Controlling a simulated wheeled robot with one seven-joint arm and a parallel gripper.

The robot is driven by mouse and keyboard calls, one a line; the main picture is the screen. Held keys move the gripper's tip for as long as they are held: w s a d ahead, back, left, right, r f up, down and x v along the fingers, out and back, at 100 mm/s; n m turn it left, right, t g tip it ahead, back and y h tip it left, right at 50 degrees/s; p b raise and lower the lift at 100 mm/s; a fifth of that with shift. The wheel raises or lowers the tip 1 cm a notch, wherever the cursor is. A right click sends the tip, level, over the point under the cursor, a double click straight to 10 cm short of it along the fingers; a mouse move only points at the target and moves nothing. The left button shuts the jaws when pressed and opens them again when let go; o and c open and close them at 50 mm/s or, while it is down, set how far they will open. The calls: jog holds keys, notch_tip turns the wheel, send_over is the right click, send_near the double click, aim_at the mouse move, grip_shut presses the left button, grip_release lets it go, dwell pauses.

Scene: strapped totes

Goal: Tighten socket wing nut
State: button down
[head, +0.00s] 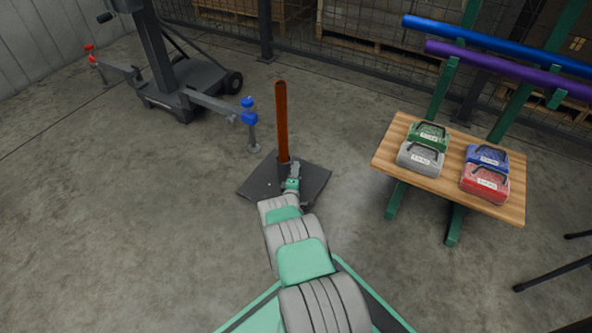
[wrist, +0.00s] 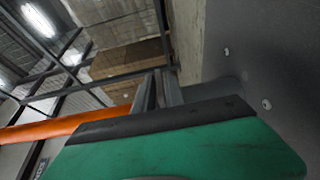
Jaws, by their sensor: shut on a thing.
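An orange pole (head: 282,122) stands upright in a short dark socket (head: 283,171) on a dark square base plate (head: 258,184). My gripper (head: 295,169) is at the socket's right side, low above the plate. In the wrist view its two grey fingers (wrist: 159,90) are close together behind my green gripper body. The wing nut is not visible; the fingers and gripper body hide the place where they grip. The orange pole (wrist: 50,132) shows at the left of the wrist view, and the bolted base plate (wrist: 250,55) shows at the right.
A wooden table (head: 390,160) with green, grey, blue and red strapped totes stands at the right. Blue (head: 490,42) and purple (head: 490,67) tubes lie on a rack behind it. A wheeled stand (head: 185,90) is at the upper left. The floor around the plate is clear.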

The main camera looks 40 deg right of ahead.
jog(key=shift+r+p, duration=0.15)
jog(key=shift+p, duration=0.15)
jog(key=shift+d+r+m+g+y+p, duration=0.15)
jog(key=shift+m+g+y+p, duration=0.25)
jog(key=shift+g+y+p, duration=0.3)
jog(key=g+y, duration=0.1)
jog(key=m+g+y+p, duration=0.1)
jog(key=y, duration=0.1)
jog(key=shift+f+y, duration=0.2)
jog(key=shift+y, duration=0.1)
jog(key=g+y+b, duration=0.1)
jog(key=y, duration=0.1)
jog(key=m+g+y+b, duration=0.1)
jog(key=y, duration=0.1)
jog(key=shift+f+y, duration=0.2)
jog(key=shift+y, duration=0.2)
jog(key=m+g+y+b, duration=0.1)
jog(key=g+y, duration=0.1)
jog(key=y, duration=0.2)
jog(key=shift+m+y, duration=0.3)
jog(key=shift+y, duration=0.1)
jog(key=c, duration=1.6)
grip_release()
jog(key=shift+o, duration=0.2)
